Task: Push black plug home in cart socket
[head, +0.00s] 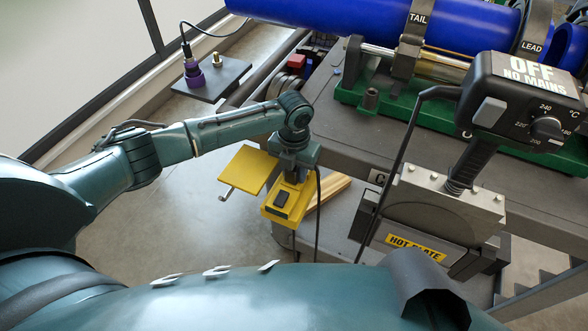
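A yellow box (272,214) with a small dark rectangular piece (283,198) on its near face is fixed at the cart's left side; I take it for the cart socket. A flat yellow flap (245,170) stands out to its left. My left gripper (292,172) points down right at the far part of this box. Its fingertips are hidden by the wrist, so I cannot see whether they are open or shut. The black plug is not clearly visible; a black cable (318,212) hangs down just right of the gripper. My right gripper is not in view.
A hot plate (440,205) with a heater control box (520,95) reading "OFF NO MAINS" stands at the right. Blue pipe (330,18) lies clamped on the cart behind. A purple plug (194,72) sits on a dark panel (222,78) at upper left. Floor at left is clear.

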